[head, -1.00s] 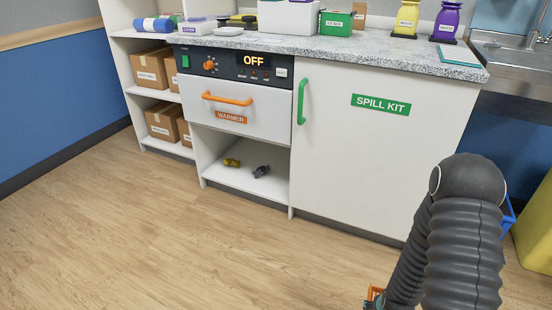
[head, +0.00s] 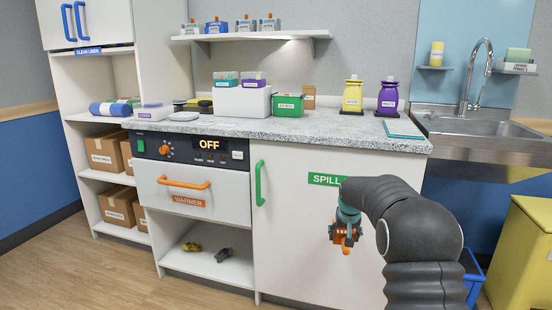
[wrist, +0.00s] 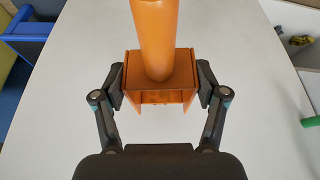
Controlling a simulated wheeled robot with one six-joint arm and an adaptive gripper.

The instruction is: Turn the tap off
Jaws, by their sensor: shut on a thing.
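The chrome tap (head: 479,72) has a tall curved neck and stands behind the steel sink (head: 455,125) at the back right in the head view. Whether water runs from it is too small to tell. My gripper (head: 345,236) is in front of the white cabinet, below counter height and well left of the tap. In the wrist view my gripper (wrist: 160,85) is shut on an orange tool (wrist: 154,35), a boxy bracket with a round bar. Its two fingers press the sides of the bracket.
The granite counter (head: 310,127) carries a yellow bottle (head: 352,97), a purple bottle (head: 388,98) and boxes. A yellow bin (head: 520,250) stands below the sink, with a blue bin (head: 472,270) beside it. A green handle (head: 259,183) juts from the cabinet.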

